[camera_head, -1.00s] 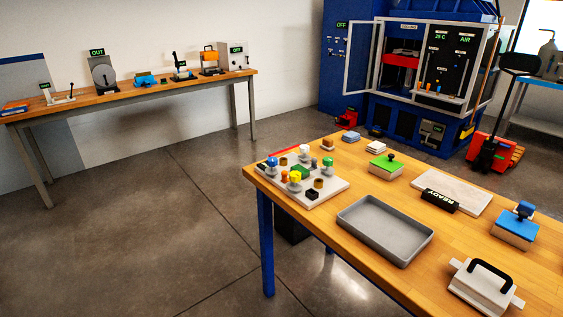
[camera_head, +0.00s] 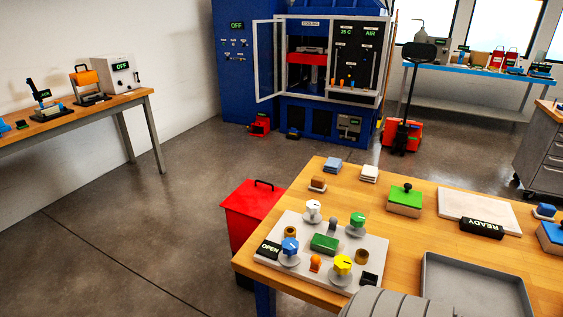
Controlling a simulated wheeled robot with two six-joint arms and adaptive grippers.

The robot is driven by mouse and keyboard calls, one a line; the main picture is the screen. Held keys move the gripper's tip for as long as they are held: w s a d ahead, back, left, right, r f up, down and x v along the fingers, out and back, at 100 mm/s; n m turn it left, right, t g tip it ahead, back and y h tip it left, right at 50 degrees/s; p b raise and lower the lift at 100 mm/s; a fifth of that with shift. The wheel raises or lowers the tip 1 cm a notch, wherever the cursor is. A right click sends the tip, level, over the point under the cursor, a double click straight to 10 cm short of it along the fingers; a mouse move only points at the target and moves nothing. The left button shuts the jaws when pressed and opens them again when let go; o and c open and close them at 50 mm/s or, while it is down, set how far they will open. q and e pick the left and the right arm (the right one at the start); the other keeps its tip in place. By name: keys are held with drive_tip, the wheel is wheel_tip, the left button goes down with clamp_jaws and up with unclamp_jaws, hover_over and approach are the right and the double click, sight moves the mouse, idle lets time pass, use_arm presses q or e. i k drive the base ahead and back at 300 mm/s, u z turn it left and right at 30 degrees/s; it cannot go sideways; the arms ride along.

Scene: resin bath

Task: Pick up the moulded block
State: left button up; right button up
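I cannot tell for certain which piece is the moulded block. Several small blocks lie on the wooden table (camera_head: 440,238): a brown-topped block (camera_head: 318,184), a blue-grey block (camera_head: 332,165), a white block (camera_head: 369,173) and a wooden block with a green top and knob (camera_head: 404,201). A blue-topped block (camera_head: 551,237) is cut by the right edge. Neither gripper shows. A grey rounded shape at the bottom edge hides part of the table front.
A white control board (camera_head: 291,224) with coloured knobs covers the table's left corner. A grey tray (camera_head: 425,272) and pale slab (camera_head: 480,209) with a READY sign lie right. A red bin (camera_head: 240,216) stands beside the table. The blue press cabinet (camera_head: 289,114) stands behind, its door open.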

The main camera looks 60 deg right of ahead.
sight(326, 245)
drive_tip(key=i, duration=0.75)
drive_tip(key=z, duration=2.75)
